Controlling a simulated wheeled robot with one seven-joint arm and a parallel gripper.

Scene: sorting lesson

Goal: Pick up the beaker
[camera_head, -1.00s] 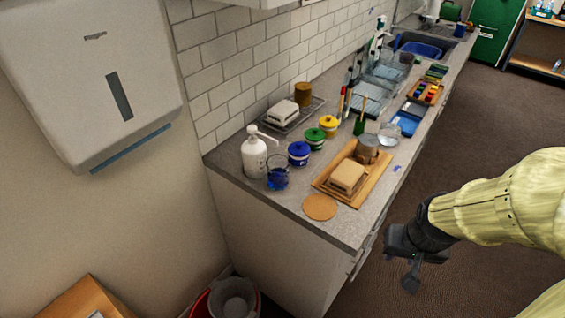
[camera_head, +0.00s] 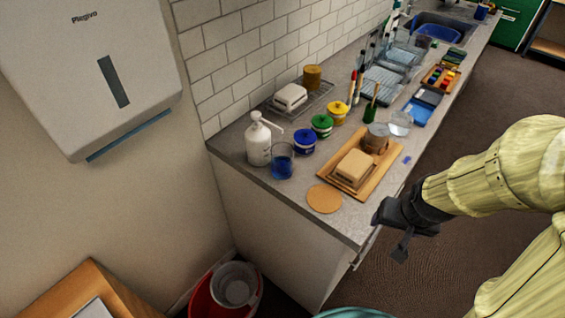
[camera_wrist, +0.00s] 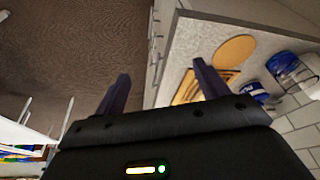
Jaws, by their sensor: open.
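A clear glass beaker with blue liquid (camera_head: 282,163) stands upright on the grey counter near its left end, just right of a white pump bottle. In the wrist view the beaker (camera_wrist: 287,68) shows at the upper right, beyond my finger on that side. My gripper (camera_head: 392,232) is open and empty, off the counter's front edge and well apart from the beaker. Its two spread fingers (camera_wrist: 160,75) show in the wrist view with nothing between them.
The pump bottle (camera_head: 258,144) and blue-lidded tub (camera_head: 305,142) stand close to the beaker. A round tan disc (camera_head: 324,199) and a wooden board (camera_head: 384,175) lie nearer the front edge. A red bucket (camera_head: 207,300) stands on the floor by the counter's end.

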